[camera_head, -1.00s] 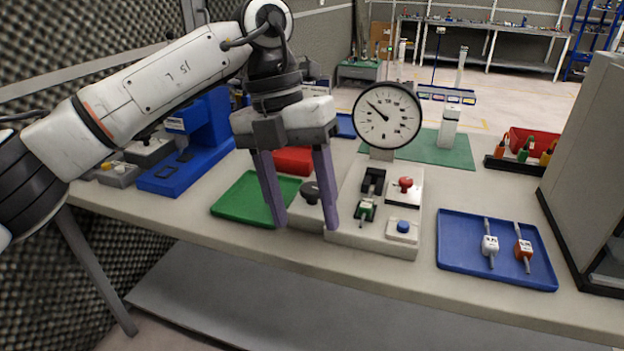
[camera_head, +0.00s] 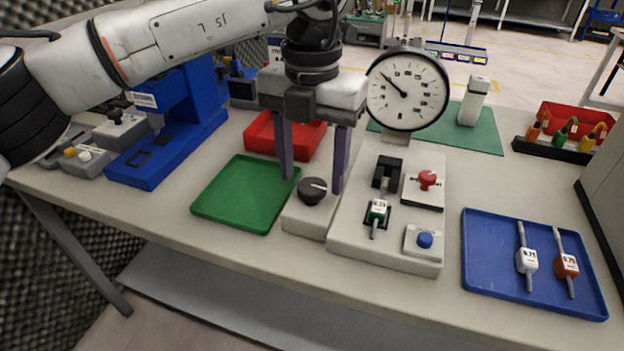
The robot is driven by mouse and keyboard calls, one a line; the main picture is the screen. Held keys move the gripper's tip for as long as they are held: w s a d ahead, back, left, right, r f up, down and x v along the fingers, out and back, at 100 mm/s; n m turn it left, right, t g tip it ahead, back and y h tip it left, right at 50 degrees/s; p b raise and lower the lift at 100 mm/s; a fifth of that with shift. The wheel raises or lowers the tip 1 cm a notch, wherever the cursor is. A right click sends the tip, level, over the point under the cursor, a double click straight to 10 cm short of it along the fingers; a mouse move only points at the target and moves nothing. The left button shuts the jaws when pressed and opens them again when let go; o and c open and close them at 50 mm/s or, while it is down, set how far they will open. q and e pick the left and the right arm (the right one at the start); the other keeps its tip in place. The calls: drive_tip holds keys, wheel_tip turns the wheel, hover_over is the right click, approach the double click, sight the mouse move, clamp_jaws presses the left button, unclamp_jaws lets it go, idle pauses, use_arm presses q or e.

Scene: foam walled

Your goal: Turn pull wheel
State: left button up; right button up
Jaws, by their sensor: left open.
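A black round knob (camera_head: 312,190) with a white mark sits on a small light box (camera_head: 305,219) on the bench. It looks like the wheel of the task, though no label shows this. My left gripper (camera_head: 312,186) points down and is open and empty. In the picture its two fingers stand on either side of the knob, with a gap on each side. I cannot tell how high the tips are above the box. A round dial gauge (camera_head: 406,89) with a black needle stands behind, to the right. My right gripper is not in view.
Right of the knob, a light fixture base (camera_head: 385,247) carries a red knob (camera_head: 428,180), a blue button (camera_head: 424,240) and a green-white plug (camera_head: 378,214). A green tray (camera_head: 240,195) lies left, a red tray (camera_head: 263,135) behind, and a blue tray (camera_head: 490,275) with two plugs right.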

use_arm(q)
wheel_tip(320, 180, down, 2)
drive_tip(key=shift+f, duration=0.4)
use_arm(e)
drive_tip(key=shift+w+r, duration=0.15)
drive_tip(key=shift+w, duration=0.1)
use_arm(q)
drive_tip(key=c, duration=1)
drive_tip(key=shift+c, duration=0.2)
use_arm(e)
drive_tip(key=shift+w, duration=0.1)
